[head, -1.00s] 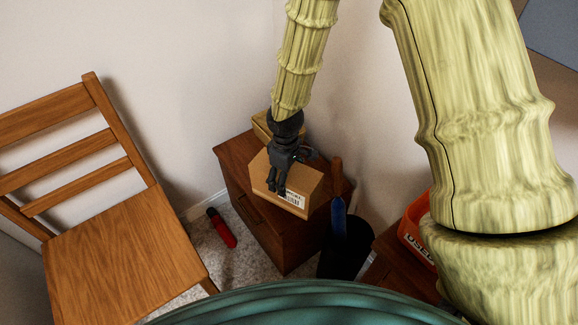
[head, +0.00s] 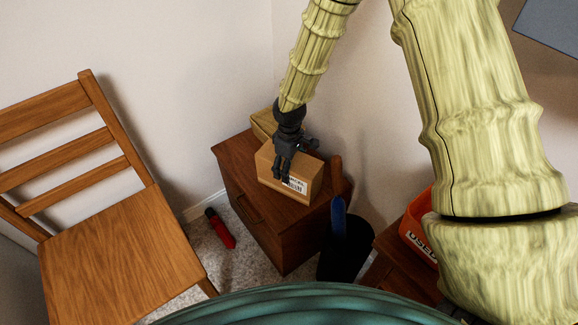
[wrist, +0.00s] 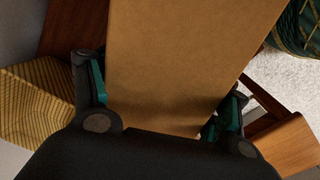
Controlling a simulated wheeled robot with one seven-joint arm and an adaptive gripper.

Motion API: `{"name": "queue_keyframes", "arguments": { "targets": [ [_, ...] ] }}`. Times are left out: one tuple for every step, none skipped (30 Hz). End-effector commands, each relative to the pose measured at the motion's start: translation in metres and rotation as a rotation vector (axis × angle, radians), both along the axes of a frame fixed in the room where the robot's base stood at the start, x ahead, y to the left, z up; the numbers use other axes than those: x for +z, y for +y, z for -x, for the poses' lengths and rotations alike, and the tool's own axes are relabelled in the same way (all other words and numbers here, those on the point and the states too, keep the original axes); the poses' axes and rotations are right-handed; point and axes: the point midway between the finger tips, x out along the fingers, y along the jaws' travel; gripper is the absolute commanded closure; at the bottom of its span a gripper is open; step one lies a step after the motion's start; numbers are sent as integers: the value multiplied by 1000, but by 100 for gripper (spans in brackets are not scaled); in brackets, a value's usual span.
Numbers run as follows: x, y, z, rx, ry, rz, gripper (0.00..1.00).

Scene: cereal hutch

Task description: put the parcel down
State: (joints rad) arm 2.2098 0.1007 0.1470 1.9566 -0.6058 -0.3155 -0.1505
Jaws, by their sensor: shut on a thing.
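The parcel (head: 303,178) is a brown cardboard box with a white barcode label on its near side. It is at the top of the small brown wooden cabinet (head: 234,160); I cannot tell whether its underside touches the top. My gripper (head: 287,172) is above and in front of it, shut on it. In the wrist view the parcel (wrist: 185,60) fills the middle, between the two fingers (wrist: 165,105). The parcel hides much of the cabinet top.
A yellowish box (head: 262,124) stands behind the parcel on the cabinet. A black bin (head: 345,250) holding something blue (head: 339,215) stands at right. An orange crate (head: 416,222) is farther right. A wooden chair (head: 120,245) is at left. A red object (head: 220,229) lies on the carpet.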

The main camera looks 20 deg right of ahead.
Motion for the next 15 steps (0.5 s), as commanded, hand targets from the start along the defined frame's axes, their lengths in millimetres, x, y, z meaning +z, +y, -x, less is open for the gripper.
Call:
{"name": "queue_keyframes", "arguments": {
  "targets": [
    [2, 0, -1, 0, -2, -1, 68],
    [2, 0, -1, 0, -2, -1, 68],
    [2, 0, -1, 0, -2, -1, 68],
    [2, 0, -1, 0, -2, -1, 68],
    [2, 0, -1, 0, -1, 0, 68],
    [1, 0, -1, 0, -1, 0, 68],
    [1, 0, -1, 1, -1, 0, 68],
    [0, 0, -1, 1, -1, 0, 68],
    [-1, 0, -1, 1, -1, 0, 68],
    [-1, 0, 0, 0, -1, 0, 23],
    [-1, 0, 0, 0, -1, 0, 17],
    [-1, 0, 0, 0, -1, 0, 10],
    [-1, 0, 0, 0, -1, 0, 4],
    [-1, 0, 0, 0, -1, 0, 3],
    [-1, 0, 0, 0, -1, 0, 3]
  ]
}}
